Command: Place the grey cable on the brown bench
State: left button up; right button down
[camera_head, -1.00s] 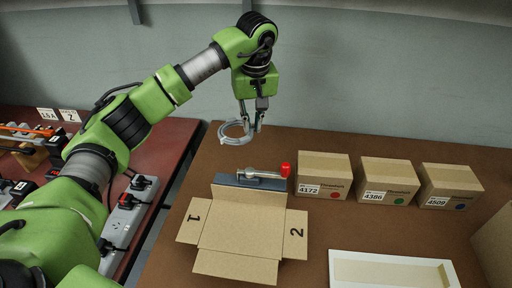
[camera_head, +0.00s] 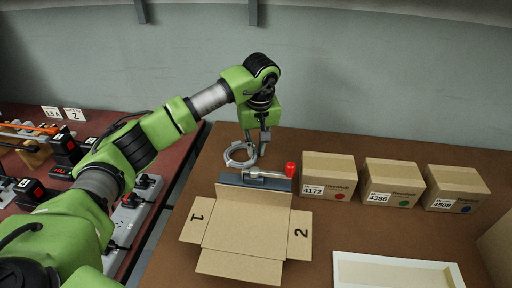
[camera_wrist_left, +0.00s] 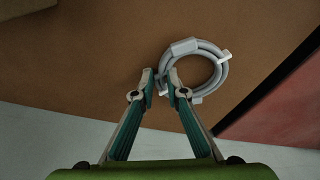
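The grey cable (camera_head: 240,156) is a coiled ring with white ties. In the left wrist view, the cable (camera_wrist_left: 215,70) has its near-left edge between the fingertips, and most of the coil sticks out to the right. My left gripper (camera_head: 257,149) is closed around that edge, low over the back-left part of the brown bench (camera_head: 330,142); it also shows in the left wrist view (camera_wrist_left: 161,78). The coil appears very near the bench surface; whether it touches is unclear. My right gripper is in neither view.
An open cardboard box (camera_head: 243,237) lies just in front of the cable, with a grey holder and a red-tipped tool (camera_head: 268,174) behind it. Three closed boxes (camera_head: 392,182) stand to the right, and a white tray (camera_head: 345,268) in front. A reddish table (camera_head: 175,150) adjoins left, across a gap.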

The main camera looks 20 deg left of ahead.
pick_arm(q)
jog(key=shift+o, duration=1.3)
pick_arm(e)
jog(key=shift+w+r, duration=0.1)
pick_arm(q)
jog(key=shift+r, duration=0.1)
